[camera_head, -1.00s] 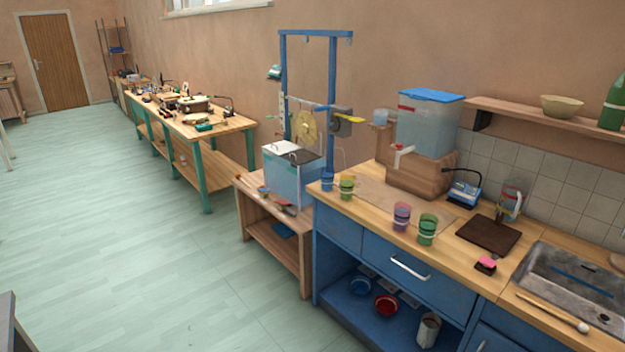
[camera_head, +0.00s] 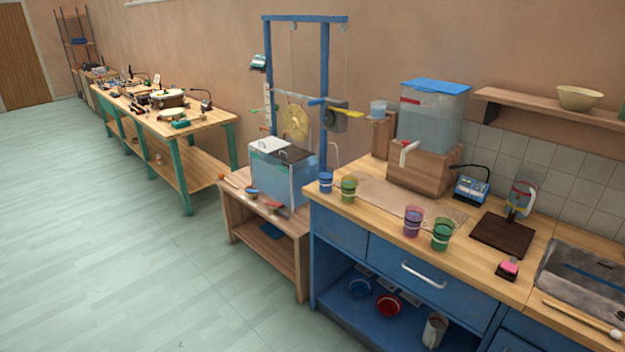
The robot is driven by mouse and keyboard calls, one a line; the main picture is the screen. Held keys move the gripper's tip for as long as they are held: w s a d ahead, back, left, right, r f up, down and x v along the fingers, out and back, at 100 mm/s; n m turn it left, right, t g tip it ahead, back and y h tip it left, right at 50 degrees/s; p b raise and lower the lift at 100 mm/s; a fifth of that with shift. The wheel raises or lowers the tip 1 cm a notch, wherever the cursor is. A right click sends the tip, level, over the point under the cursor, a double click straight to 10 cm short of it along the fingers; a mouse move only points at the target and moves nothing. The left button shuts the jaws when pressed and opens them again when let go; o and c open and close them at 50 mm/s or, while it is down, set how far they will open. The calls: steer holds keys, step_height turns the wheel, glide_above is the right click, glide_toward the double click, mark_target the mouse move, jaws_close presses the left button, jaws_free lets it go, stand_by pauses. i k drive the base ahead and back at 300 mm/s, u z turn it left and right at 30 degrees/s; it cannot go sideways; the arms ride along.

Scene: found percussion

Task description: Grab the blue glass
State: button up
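The blue glass (camera_head: 325,182) stands upright at the left end of the wooden counter (camera_head: 385,222), close to its edge. A green glass (camera_head: 348,189) stands just to its right. A purple glass (camera_head: 413,221) and another green glass (camera_head: 441,234) stand together farther right on the counter. My gripper is not in the head view.
A water tank with a blue lid (camera_head: 432,115) stands on a wooden block behind the glasses. A dark board (camera_head: 502,235), a pink-topped item (camera_head: 508,268) and a sink (camera_head: 585,275) are at the right. A low table (camera_head: 265,232) adjoins the counter's left end. The floor (camera_head: 120,270) at left is clear.

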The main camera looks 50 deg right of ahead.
mark_target(326, 180)
steer(key=u, duration=0.2)
steer(key=i, duration=1.6)
steer(key=z, duration=0.05)
